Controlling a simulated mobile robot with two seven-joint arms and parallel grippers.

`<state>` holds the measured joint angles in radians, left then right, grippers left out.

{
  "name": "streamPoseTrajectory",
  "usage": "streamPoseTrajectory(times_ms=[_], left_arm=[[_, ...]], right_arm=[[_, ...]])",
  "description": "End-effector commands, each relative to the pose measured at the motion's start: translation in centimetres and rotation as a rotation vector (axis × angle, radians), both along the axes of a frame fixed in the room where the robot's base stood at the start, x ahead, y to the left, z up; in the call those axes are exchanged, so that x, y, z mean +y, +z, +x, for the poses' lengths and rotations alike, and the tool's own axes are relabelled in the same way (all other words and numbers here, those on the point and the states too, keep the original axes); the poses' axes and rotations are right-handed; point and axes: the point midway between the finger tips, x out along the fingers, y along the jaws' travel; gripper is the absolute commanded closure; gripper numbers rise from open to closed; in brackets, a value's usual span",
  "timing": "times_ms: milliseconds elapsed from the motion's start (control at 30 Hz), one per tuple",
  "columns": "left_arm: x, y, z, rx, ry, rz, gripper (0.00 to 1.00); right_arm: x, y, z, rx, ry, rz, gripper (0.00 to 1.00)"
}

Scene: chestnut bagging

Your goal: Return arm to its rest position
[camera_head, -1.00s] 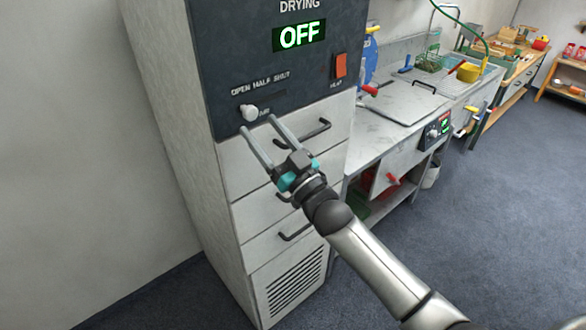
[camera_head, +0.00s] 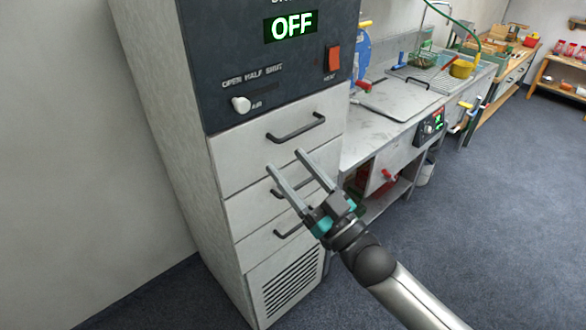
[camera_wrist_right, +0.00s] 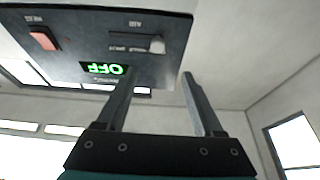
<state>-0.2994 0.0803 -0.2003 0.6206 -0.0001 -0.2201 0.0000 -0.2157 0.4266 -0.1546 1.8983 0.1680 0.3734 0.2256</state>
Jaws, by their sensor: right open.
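My right gripper (camera_head: 284,168) is open and empty in the head view. It hangs in front of the drawers of the grey drying cabinet (camera_head: 160,130), below the cabinet's dark control panel (camera_head: 228,62). In the right wrist view the two fingers of my right gripper (camera_wrist_right: 155,85) stand apart with nothing between them. The panel (camera_wrist_right: 75,55) shows beyond them with its green OFF display (camera_wrist_right: 103,68). My left gripper is in neither view.
The white air knob (camera_head: 241,104) and the red heat switch (camera_head: 333,58) are on the panel. Drawer handles (camera_head: 297,128) stick out near my gripper. A steel counter (camera_head: 375,130) with a sink stands behind to the right. The blue floor (camera_head: 500,220) at right is clear.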

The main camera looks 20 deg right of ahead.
Motion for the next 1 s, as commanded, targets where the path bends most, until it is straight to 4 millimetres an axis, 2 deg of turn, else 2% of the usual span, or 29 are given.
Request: streamPoseTrajectory(times_ms=[333,367,467,567,700,767,800,867,1000], left_arm=[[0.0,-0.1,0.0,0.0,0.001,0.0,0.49],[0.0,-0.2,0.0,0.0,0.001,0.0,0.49],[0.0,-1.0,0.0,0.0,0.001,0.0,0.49],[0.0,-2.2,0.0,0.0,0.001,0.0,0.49],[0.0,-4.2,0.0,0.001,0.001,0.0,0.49],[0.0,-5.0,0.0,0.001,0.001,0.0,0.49],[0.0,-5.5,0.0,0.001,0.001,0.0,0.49],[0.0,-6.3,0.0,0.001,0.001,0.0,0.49],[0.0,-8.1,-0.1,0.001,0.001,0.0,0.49]], right_arm=[[-0.1,-0.4,0.1,0.008,-0.003,-0.003,0.31],[-0.1,-0.9,0.2,0.017,-0.007,-0.004,0.31],[-0.6,-4.3,0.6,0.08,-0.031,-0.021,0.31],[-1.4,-10.6,1.0,0.2,-0.075,-0.052,0.31],[-2.7,-21.5,0.3,0.412,-0.137,-0.11,0.31],[-3.2,-26.0,-0.6,0.504,-0.159,-0.135,0.31],[-3.4,-29.0,-1.3,0.565,-0.171,-0.152,0.31],[-3.8,-33.4,-2.7,0.657,-0.187,-0.178,0.31],[-4.2,-43.3,-7.2,0.876,-0.212,-0.241,0.31]])
